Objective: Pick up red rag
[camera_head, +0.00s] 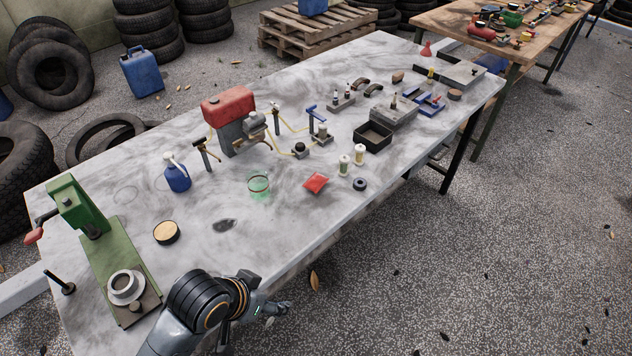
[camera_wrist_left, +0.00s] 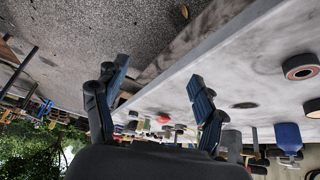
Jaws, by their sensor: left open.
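My right gripper is not in view.
A round tan-topped tin (camera_head: 166,232), a blue jug (camera_head: 176,174) and a green press (camera_head: 100,235) stand further left. The tabletop around the rag is mostly clear.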

